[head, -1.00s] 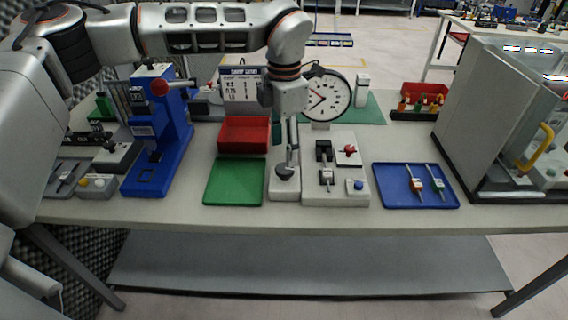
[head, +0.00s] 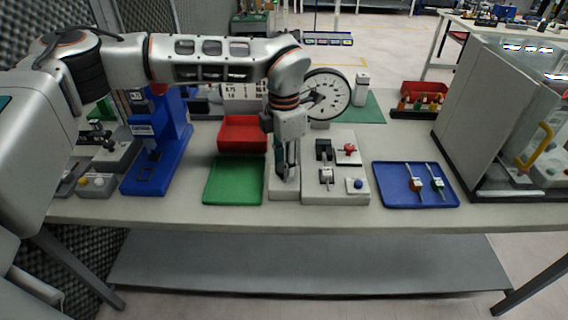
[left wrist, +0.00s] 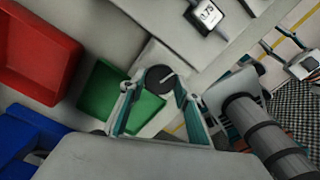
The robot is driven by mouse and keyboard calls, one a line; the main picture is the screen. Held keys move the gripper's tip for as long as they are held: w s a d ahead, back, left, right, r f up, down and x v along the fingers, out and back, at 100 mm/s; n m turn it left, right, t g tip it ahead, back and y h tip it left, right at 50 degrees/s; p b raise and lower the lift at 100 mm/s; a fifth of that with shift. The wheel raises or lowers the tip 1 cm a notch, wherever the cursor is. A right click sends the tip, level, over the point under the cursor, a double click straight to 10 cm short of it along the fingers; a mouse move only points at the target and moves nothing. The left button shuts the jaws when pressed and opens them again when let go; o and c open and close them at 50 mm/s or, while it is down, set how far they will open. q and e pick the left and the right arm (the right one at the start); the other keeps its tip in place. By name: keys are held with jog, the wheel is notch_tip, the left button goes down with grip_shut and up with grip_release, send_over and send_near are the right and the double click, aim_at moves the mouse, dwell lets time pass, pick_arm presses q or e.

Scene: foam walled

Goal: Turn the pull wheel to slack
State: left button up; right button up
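The pull wheel is a dark round knob (left wrist: 160,79) with a pale line across its top. It sits on a narrow white block (head: 285,191) at the table's front, right of the green tray. My left gripper (head: 285,172) points down over the block and hides most of the knob in the head view. In the left wrist view the gripper (left wrist: 156,96) has its two fingers apart, one at each side of the knob. I cannot tell whether they touch it. Any slack marking is too small to read. My right gripper is not in view.
A white fixture (head: 336,190) with clamps and a red knob stands directly right of the block. A green tray (head: 233,182) and red bin (head: 242,135) lie left. A round dial (head: 328,94) stands behind, partly covered by my arm. A blue tray (head: 390,195) lies right.

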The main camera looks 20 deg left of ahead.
pick_arm(q)
jog(key=shift+o, duration=0.2)
jog(key=n+p, duration=0.1)
jog(key=n, duration=1.3)
jog(key=shift+d+n, duration=0.1)
jog(key=shift+n, duration=0.3)
jog(key=n, duration=0.5)
jog(key=shift+n, duration=0.3)
jog(key=o, duration=1.1)
